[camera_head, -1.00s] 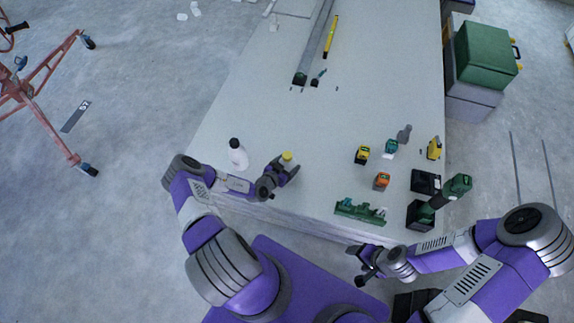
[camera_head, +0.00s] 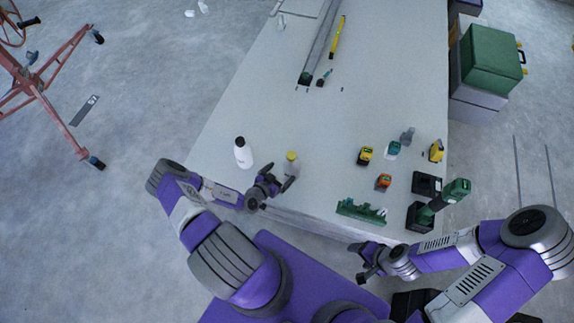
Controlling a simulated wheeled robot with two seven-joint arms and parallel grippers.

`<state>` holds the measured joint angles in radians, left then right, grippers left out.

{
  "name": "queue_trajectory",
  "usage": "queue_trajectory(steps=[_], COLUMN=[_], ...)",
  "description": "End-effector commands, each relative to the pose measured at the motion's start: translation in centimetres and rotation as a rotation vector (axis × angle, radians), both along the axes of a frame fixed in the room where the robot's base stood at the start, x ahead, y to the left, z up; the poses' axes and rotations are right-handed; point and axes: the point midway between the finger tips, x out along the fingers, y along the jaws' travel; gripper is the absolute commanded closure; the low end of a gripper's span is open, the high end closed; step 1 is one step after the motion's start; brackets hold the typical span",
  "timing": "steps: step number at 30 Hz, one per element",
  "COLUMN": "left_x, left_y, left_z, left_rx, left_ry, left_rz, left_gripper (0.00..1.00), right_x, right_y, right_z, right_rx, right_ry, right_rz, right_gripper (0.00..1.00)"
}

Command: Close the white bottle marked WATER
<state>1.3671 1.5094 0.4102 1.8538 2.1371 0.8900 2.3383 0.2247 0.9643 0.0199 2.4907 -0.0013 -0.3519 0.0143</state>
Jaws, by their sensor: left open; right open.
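A white bottle (camera_head: 243,155) with a black top stands upright on the table's left side; any marking on it is too small to read. A second container with a yellow top (camera_head: 291,157) stands to its right, its lower part partly hidden by my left gripper. My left gripper (camera_head: 281,183) is open and empty at the near table edge, in front of the yellow-topped container and right of the white bottle. My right gripper (camera_head: 357,262) is open and empty, in front of the table's near edge.
The pale table (camera_head: 290,100) has free room in its middle. Yellow tools (camera_head: 366,154), an orange one (camera_head: 383,181), a green rack (camera_head: 361,211) and a green drill (camera_head: 455,193) stand at the right. A long rail (camera_head: 321,45) and yellow level (camera_head: 337,38) lie farther back.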

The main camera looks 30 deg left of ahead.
Motion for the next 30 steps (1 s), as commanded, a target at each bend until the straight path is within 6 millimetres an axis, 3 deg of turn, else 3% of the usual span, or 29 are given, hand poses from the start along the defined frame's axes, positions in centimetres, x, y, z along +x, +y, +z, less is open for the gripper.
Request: queue_trajectory(steps=[3, 9, 25, 28, 30], left_x=[-1.8, -3.2, -3.3, -3.0, -2.7], left_y=[0.2, 0.3, 0.2, -1.1, -3.3], left_z=[0.9, 1.4, 1.4, 1.8, 2.5], left_rx=[0.0, 0.001, 0.003, 0.038, 0.104], left_ry=[0.001, -0.001, -0.001, -0.012, -0.034], left_rz=[0.001, 0.0, -0.006, -0.073, -0.197], left_gripper=[0.0, 0.0, 0.0, 0.0, 0.0], right_x=[0.0, 0.0, 0.0, 0.0, 0.0], right_y=[0.0, 0.0, 0.0, 0.0, 0.0], right_z=[0.8, 1.1, 1.0, 1.0, 1.0], right_rx=[0.0, 0.0, 0.0, 0.0, 0.0], right_ry=[0.0, 0.0, 0.0, 0.0, 0.0], right_rz=[0.0, 0.0, 0.0, 0.0, 0.0], right_gripper=[0.3, 0.3, 0.3, 0.3, 0.3])
